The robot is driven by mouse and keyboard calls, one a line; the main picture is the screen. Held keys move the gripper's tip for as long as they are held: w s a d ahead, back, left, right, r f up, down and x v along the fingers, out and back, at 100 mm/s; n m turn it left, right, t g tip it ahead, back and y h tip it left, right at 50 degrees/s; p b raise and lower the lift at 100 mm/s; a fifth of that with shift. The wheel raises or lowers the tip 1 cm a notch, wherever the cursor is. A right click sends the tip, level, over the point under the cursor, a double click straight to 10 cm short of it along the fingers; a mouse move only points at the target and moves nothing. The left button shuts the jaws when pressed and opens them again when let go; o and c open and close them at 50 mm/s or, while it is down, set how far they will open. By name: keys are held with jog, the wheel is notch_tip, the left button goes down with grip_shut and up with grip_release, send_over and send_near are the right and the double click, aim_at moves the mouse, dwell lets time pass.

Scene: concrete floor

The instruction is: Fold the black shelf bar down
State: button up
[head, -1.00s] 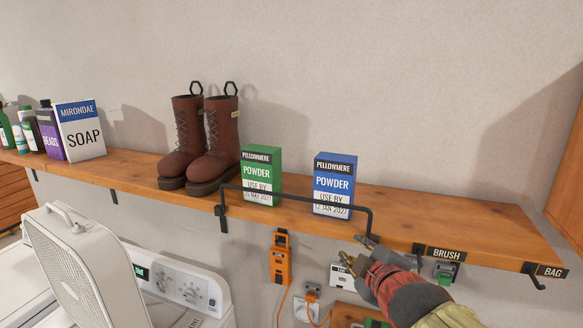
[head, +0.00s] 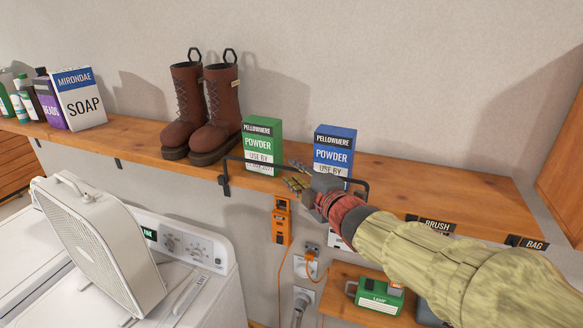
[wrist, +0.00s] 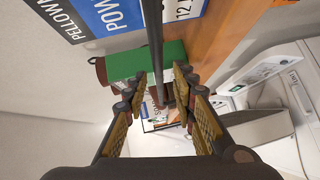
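The black shelf bar (head: 262,163) stands up along the front edge of the wooden shelf, in front of the green and blue powder boxes. My gripper (head: 292,175) is at the bar's middle stretch, and the wrist hides part of the bar's right half. In the wrist view, the bar (wrist: 156,45) runs down the picture between my two fingers (wrist: 158,88). The fingers are apart, one on each side of the bar, with gaps showing. I cannot tell whether either finger touches it.
The green powder box (head: 262,140) and blue powder box (head: 333,150) stand close behind the bar. Brown boots (head: 203,110) stand left of them. A white fan (head: 95,240) stands on the white machine below. An orange device (head: 281,220) hangs under the shelf.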

jog(key=shift+x, duration=1.35)
jog(key=shift+r, duration=0.1)
jog(key=shift+c, duration=0.7)
grip_shut()
